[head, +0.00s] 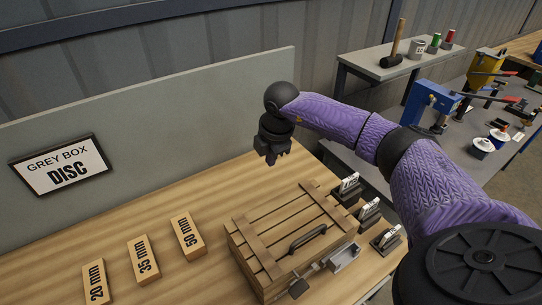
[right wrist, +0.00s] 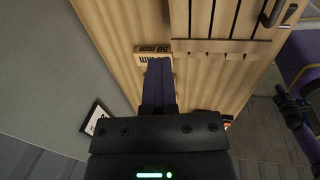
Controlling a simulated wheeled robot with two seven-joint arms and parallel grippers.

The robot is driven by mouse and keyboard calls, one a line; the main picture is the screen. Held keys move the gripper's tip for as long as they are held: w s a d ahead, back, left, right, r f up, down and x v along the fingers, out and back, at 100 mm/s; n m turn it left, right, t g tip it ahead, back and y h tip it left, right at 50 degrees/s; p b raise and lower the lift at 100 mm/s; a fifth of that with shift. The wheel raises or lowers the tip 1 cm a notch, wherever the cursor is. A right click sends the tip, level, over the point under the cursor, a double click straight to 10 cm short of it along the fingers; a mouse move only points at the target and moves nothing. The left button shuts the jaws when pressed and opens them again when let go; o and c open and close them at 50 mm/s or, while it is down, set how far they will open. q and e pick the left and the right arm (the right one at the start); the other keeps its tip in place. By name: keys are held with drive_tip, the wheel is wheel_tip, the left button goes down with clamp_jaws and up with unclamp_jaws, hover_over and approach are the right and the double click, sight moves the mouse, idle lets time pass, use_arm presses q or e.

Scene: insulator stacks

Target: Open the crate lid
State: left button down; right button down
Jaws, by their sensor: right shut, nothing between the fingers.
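A wooden crate (head: 268,285) stands on the table, its slatted lid (head: 272,232) lying flat on top. A black bar handle (head: 308,239) is on the lid; it shows at the top right of the right wrist view (right wrist: 276,12). Dark and grey metal fittings (head: 344,257) show at the crate's near side; their exact state is unclear. My right gripper (head: 272,157) is shut and empty, above the table behind the crate, clear of the lid. Its fingers point forward in the right wrist view (right wrist: 158,80). My left gripper is not seen.
Wooden blocks marked 50 mm (head: 188,236), 35 mm (head: 143,260) and 20 mm (head: 96,283) lie left of the crate. Small card holders (head: 369,212) stand to its right. A grey panel with a "GREY BOX DISC" sign (head: 60,165) rises behind. Bare table lies behind the crate.

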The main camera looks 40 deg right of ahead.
idle(0.6)
drive_tip(key=c, duration=0.6)
unclamp_jaws()
drive_tip(key=shift+c, duration=0.2)
drive_tip(key=shift+r, duration=0.1)
drive_tip(key=v, duration=0.9)
drive_tip(key=shift+r+b, duration=0.35)
